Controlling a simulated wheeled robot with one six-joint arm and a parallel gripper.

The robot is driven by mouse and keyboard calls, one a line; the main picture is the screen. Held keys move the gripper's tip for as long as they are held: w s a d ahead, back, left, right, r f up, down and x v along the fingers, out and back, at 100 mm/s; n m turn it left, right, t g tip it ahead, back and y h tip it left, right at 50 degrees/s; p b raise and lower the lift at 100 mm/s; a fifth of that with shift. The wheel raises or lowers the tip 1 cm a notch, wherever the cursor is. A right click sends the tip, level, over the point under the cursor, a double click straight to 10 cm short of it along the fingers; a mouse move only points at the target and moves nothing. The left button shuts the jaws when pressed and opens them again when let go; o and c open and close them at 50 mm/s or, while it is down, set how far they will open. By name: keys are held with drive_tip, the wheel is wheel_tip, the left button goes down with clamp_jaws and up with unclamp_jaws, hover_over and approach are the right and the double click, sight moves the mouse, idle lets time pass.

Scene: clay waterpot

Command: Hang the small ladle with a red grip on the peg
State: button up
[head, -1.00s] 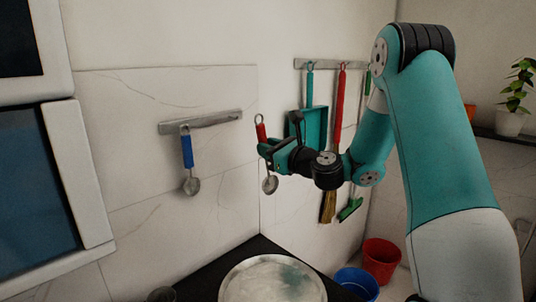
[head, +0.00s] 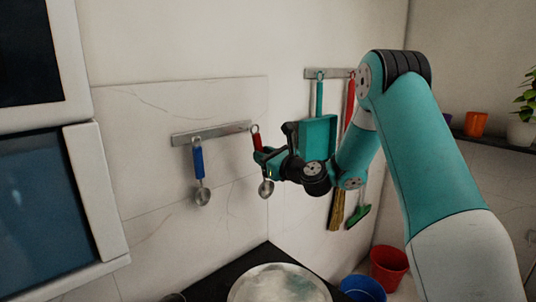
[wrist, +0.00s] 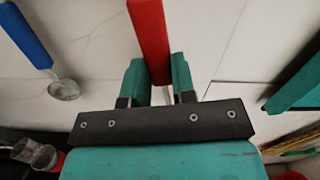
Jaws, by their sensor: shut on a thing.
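The small ladle with a red grip (head: 257,141) is upright in my gripper (head: 262,160), its hanging ring up and its bowl (head: 266,189) down. My gripper is shut on it; in the wrist view the red grip (wrist: 150,38) stands between the two teal fingers (wrist: 159,80). The ring is close to the right end of the metal rail (head: 222,131) on the tiled wall. I cannot tell the gap in depth. No free peg can be made out clearly on the rail.
A blue-gripped ladle (head: 198,163) hangs on the rail's left part. To the right, a teal dustpan (head: 319,133) and brushes hang from a second rail (head: 326,74). A round pan (head: 280,284) is on the dark counter below. A red bucket (head: 389,266) and blue bucket (head: 363,288) stand lower right.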

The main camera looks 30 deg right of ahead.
drive_tip(key=w, duration=0.1)
drive_tip(key=w+f+p, duration=0.1)
drive_tip(key=w+p, duration=0.1)
drive_tip(key=w, duration=0.1)
drive_tip(key=shift+a+f, duration=0.2)
drive_tip(key=shift+a, duration=0.2)
drive_tip(key=shift+f, duration=0.1)
idle(0.6)
drive_tip(key=o, duration=1)
